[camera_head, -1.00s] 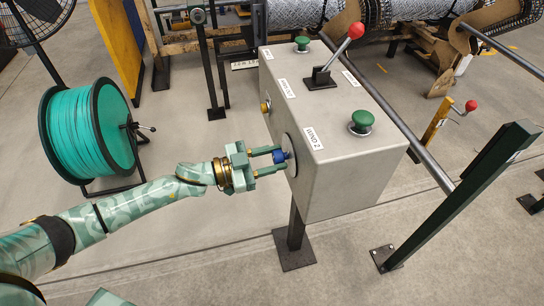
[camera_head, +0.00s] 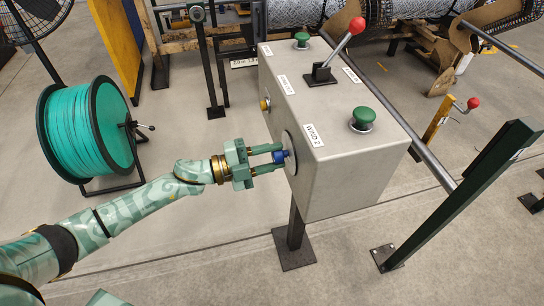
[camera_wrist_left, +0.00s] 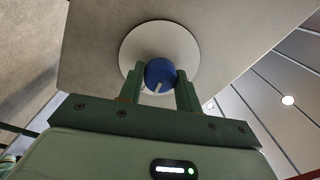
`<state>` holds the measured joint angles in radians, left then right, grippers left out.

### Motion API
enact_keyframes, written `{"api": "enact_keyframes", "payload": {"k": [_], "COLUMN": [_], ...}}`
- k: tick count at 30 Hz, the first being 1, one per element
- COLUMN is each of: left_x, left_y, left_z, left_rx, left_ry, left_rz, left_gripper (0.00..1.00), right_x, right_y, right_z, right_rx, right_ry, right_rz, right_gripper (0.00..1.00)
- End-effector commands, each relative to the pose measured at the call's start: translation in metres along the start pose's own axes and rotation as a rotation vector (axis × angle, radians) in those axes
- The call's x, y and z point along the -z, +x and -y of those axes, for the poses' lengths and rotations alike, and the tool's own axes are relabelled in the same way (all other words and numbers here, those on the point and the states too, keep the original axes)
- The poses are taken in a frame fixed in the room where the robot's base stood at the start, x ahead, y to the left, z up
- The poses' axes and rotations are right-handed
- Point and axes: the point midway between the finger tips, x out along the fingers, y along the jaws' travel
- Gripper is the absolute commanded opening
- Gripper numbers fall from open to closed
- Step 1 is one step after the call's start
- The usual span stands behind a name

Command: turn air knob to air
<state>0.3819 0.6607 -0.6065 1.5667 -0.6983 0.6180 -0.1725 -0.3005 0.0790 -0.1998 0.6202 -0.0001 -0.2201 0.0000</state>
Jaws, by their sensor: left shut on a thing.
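The blue air knob (camera_head: 280,157) sits on a pale round plate on the left side face of the grey control box (camera_head: 345,175). My left gripper (camera_head: 277,158) reaches it from the left, with one finger on each side. In the left wrist view, the fingers (camera_wrist_left: 160,80) are shut on the blue knob (camera_wrist_left: 160,71). A white mark on the knob points down and slightly left there, and the round plate (camera_wrist_left: 130,50) shows behind it. I cannot make out any markings for the knob's positions. My right gripper is not in view.
The box top carries a red-balled lever (camera_head: 356,26) and green buttons (camera_head: 363,118). A yellow button (camera_head: 265,105) is on the same side face as the knob. A teal reel (camera_head: 75,130) stands left, and a dark green post (camera_head: 465,190) right. Floor below the arm is clear.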

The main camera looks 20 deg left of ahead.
Motion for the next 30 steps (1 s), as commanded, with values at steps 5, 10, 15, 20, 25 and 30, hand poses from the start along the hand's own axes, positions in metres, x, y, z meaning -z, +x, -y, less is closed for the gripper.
{"api": "enact_keyframes", "payload": {"k": [5,10,15,20,25,30], "left_x": [-0.0008,-0.0005,-0.0003,-0.0002,-0.0002,-0.0002], "left_y": [-0.0003,-0.0003,-0.0003,-0.0003,-0.0003,-0.0003], "left_z": [-0.0014,-0.0014,-0.0012,-0.001,-0.0011,-0.0012], "left_rx": [-0.001,-0.002,-0.002,-0.003,-0.003,-0.003], "left_ry": [0.106,0.175,0.211,0.224,0.225,0.224], "left_rz": [-0.003,-0.006,-0.008,-0.009,-0.009,-0.009], "left_gripper": [0.11,0.11,0.11,0.11,0.11,0.4], "right_x": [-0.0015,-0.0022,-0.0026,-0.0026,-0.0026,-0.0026], "right_y": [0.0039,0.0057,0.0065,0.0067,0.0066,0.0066], "right_z": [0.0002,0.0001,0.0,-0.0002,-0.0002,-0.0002], "right_rx": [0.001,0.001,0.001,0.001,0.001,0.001], "right_ry": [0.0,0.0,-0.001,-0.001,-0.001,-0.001], "right_rz": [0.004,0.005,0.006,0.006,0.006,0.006], "right_gripper": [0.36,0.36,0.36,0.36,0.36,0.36]}}
